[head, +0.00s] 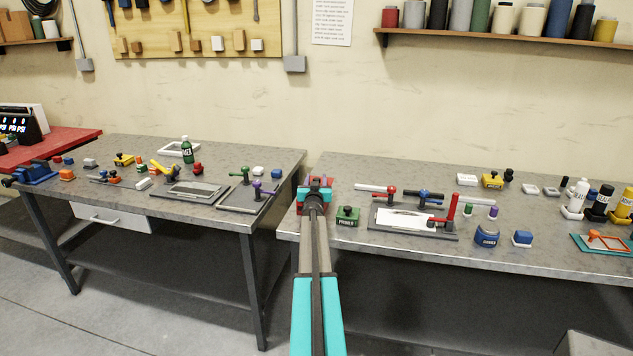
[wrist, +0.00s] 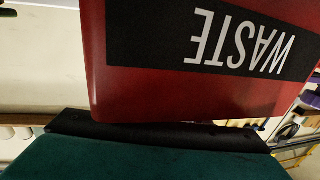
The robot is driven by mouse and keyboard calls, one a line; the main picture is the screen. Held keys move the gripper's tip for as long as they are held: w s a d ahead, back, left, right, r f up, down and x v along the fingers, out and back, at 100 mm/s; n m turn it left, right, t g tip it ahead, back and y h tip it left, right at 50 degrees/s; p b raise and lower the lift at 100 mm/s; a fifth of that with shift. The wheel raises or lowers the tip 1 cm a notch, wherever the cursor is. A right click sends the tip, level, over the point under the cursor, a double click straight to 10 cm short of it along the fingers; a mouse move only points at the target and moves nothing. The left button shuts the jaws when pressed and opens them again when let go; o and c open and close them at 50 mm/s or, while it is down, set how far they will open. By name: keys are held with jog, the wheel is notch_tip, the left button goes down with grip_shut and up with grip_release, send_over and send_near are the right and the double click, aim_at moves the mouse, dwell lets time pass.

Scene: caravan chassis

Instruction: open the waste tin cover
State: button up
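The waste tin (wrist: 190,85) is red with a black band lettered WASTE. It fills the upper part of the wrist view, with the lettering upside down. In the head view its red side (head: 301,198) shows at the left front corner of the right bench, mostly hidden behind my arm. My gripper (head: 316,187) is at the tin, at the far end of my outstretched arm. A dark green block with a black edge fills the bottom of the wrist view, close against the tin. The tin's cover is not clear, and neither is the finger gap.
A green tin (head: 348,216) stands just right of my gripper on the right bench (head: 470,258). A gap separates this bench from the left bench (head: 285,163).

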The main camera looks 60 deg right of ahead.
jog(key=shift+s, duration=0.15)
jog(key=b+v, duration=0.2)
jog(key=v, duration=1.1)
jog(key=shift+a, duration=0.3)
dwell(0.5)
jog(key=shift+s, duration=0.15)
dwell(0.4)
